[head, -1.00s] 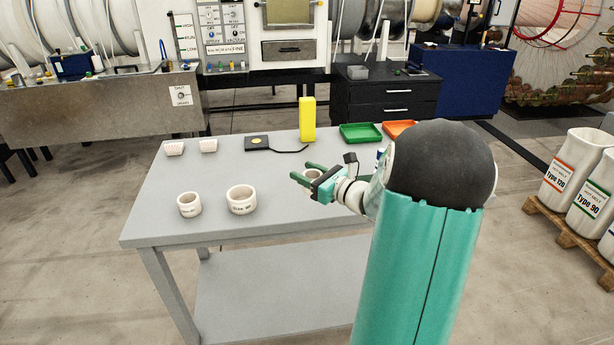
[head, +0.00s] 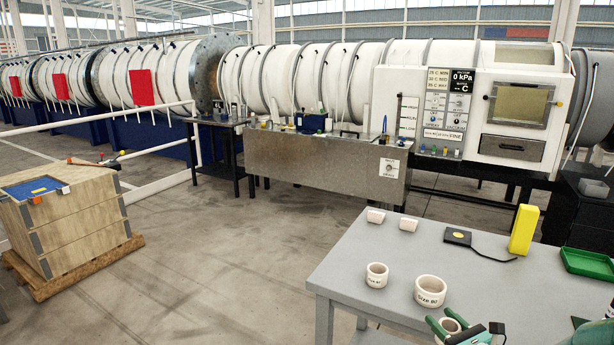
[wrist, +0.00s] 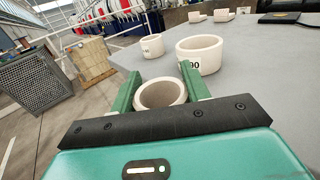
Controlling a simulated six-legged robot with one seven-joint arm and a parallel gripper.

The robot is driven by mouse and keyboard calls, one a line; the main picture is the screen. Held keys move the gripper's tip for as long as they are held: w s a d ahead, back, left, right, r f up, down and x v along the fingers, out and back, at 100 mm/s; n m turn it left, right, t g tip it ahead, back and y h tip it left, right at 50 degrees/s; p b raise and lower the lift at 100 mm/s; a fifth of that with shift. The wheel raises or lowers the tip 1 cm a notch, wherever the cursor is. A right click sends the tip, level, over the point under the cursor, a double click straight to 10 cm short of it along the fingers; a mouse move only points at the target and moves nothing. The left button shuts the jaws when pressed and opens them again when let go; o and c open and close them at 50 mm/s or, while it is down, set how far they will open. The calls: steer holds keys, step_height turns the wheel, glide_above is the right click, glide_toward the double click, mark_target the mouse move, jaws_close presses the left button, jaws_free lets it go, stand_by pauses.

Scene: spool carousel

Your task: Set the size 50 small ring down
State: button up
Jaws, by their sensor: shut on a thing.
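My gripper (head: 452,323) is shut on a small off-white ring (wrist: 162,94), which sits between the two green fingers (wrist: 164,85). The ring also shows in the head view (head: 449,325), near the bottom edge of the picture. No size label shows on it. It is at the near side of the grey table (head: 350,262); I cannot tell whether it touches the tabletop. A larger white ring (head: 430,291) stands upright just beyond it, and a smaller one (head: 377,275) stands further left.
Two small white blocks (head: 375,216) (head: 408,224) lie at the table's far left. A black pad (head: 457,237), a yellow upright box (head: 523,230) and a green tray (head: 587,263) stand to the right. The tabletop between the rings and pad is clear.

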steer(key=a+f+y, duration=0.1)
steer(key=a+f, duration=0.2)
steer(key=a, duration=0.3)
steer(key=s+a+f+n+y, duration=0.1)
steer(key=a+f, duration=0.3)
steer(key=a, duration=0.3)
steer(key=a+f+n+g+y, duration=0.1)
steer(key=a+f, duration=0.3)
steer(key=a, duration=0.3)
steer(key=shift+s+a, duration=0.2)
steer(key=shift+s, duration=0.15)
steer(key=shift+f, duration=0.15)
